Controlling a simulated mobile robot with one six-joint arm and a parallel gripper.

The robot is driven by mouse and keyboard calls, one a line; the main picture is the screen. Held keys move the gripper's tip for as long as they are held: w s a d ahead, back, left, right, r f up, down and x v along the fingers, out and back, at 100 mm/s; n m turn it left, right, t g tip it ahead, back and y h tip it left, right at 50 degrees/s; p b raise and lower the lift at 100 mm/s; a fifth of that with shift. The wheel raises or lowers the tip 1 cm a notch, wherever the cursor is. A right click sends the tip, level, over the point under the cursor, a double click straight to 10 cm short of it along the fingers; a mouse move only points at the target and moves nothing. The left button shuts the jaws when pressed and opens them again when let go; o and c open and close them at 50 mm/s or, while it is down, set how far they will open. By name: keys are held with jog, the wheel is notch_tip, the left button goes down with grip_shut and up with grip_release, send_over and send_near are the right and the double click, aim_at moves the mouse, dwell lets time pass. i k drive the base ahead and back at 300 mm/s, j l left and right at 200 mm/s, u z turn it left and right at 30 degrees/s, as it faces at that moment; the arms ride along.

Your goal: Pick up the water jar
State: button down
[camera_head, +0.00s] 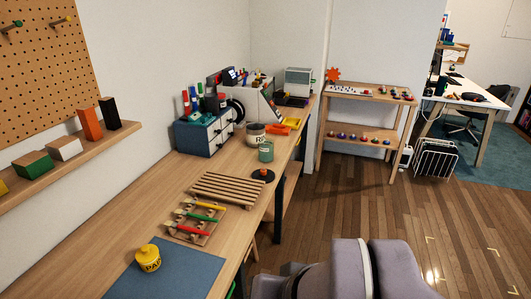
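No jar in the head view carries a label that I can read as water. A pale jar (256,134) with partly readable dark lettering stands farther back on the bench. A small green cup-like container (265,152) stands just in front of it. I cannot tell which of these is the water jar. Rounded grey-lilac parts of my arm show at the bottom right. My gripper is not in view.
A slatted wooden rack (228,188) and a holder with colored-handled tools (194,221) lie mid-bench. A blue drawer box (204,136) stands behind. A wall shelf (75,160) with blocks overhangs the left. A wooden shelf unit (367,92) stands beyond. Floor (445,225) at right is clear.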

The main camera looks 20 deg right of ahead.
aim_at(266, 150)
jog(key=i+l+z, duration=0.35)
jog(key=i, duration=0.2)
jog(key=i+z, duration=0.4)
jog(key=i, duration=0.15)
jog(key=i+z, duration=0.35)
jog(key=i, duration=0.25)
